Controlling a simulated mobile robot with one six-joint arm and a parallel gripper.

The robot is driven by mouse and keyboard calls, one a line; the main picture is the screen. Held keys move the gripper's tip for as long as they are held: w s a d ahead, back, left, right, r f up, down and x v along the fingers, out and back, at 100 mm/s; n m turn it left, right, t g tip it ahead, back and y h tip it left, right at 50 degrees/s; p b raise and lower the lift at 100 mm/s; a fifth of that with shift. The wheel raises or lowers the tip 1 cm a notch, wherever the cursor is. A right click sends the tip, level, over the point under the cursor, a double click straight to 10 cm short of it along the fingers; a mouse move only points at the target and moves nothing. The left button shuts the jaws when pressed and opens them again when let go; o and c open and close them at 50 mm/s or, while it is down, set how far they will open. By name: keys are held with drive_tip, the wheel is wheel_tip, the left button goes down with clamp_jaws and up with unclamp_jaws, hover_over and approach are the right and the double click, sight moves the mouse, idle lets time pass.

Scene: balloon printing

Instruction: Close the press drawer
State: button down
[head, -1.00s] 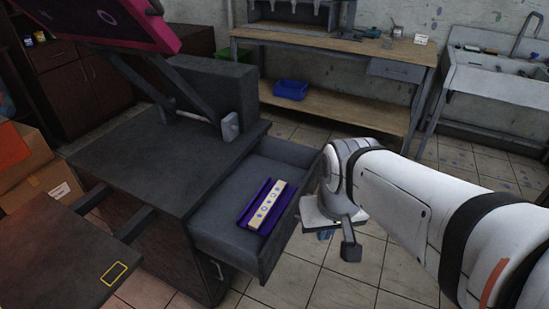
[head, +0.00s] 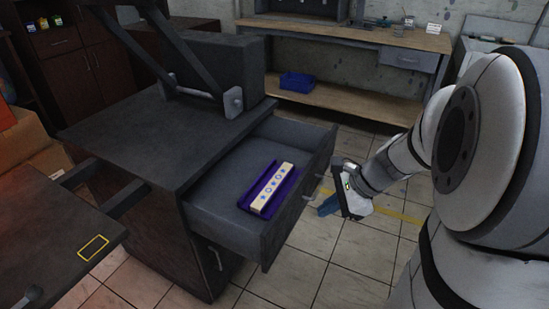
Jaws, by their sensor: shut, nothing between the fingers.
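The press drawer (head: 215,217) is pulled out from the right side of the dark press cabinet (head: 160,150). Inside it lies a purple tray (head: 247,194) with a cream block (head: 271,188) marked with blue shapes. A small handle (head: 311,193) shows on the drawer's outer front. My gripper (head: 328,206) is just to the right of the drawer front, low and near the handle, pointing left toward it. The fingers look bluish and together, with nothing held. I cannot tell whether they touch the drawer front.
A dark platen board (head: 50,245) with a yellow rectangle stands at the lower left. A wooden workbench (head: 350,35) with a blue bin (head: 297,81) on its lower shelf is at the back. Open tiled floor (head: 345,265) lies right of the drawer.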

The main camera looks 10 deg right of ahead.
drive_tip(key=w+d+f+m+t+y+b, duration=0.1)
drive_tip(key=w+d+f+m+t+b, duration=0.15)
drive_tip(key=w+d+f+m, duration=0.3)
drive_tip(key=m+b, duration=0.2)
drive_tip(key=b, duration=0.2)
approach(289, 214)
drive_tip(key=shift+n, duration=0.25)
drive_tip(key=x, duration=0.5)
drive_tip(key=shift+s+d+f, duration=0.15)
drive_tip(key=shift+s+f, duration=0.1)
drive_tip(key=shift+f, duration=0.25)
drive_tip(key=shift+w+a, duration=0.35)
drive_tip(key=shift+a, duration=0.05)
drive_tip(key=shift+w, duration=0.1)
